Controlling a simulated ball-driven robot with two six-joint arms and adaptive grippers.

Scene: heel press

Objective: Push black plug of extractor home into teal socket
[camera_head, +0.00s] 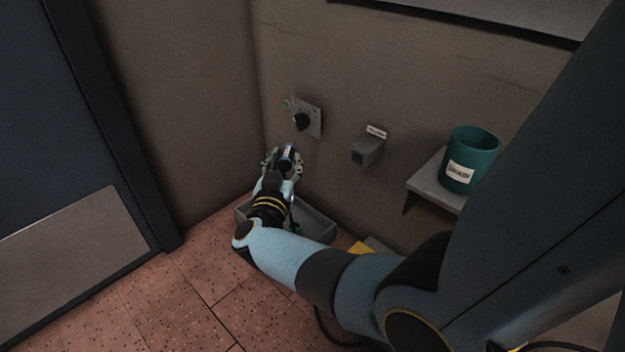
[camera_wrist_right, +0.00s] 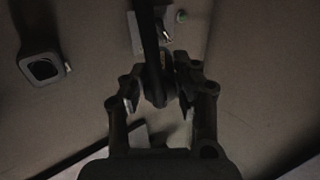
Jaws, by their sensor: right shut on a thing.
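A grey wall plate (camera_head: 314,113) carries a black plug-like piece (camera_head: 301,121) and a small green round part (camera_head: 287,103). I cannot tell a teal socket apart behind the black piece, nor how deep that piece sits. My right gripper (camera_head: 284,160) is below and in front of the plate, apart from it. It is shut on a dark cylinder (camera_head: 288,153) with a pale label. In the right wrist view, a long black shape (camera_wrist_right: 152,50) shows between the fingers, partly hiding the plate (camera_wrist_right: 137,35). My left gripper is out of view.
A grey wall holder (camera_head: 367,149) is right of the plate. A teal bin (camera_head: 476,150) stands on a grey shelf (camera_head: 428,178). A grey tray (camera_head: 316,222) lies below my right gripper. A dark door (camera_head: 45,120) is at left, with tiled floor before it.

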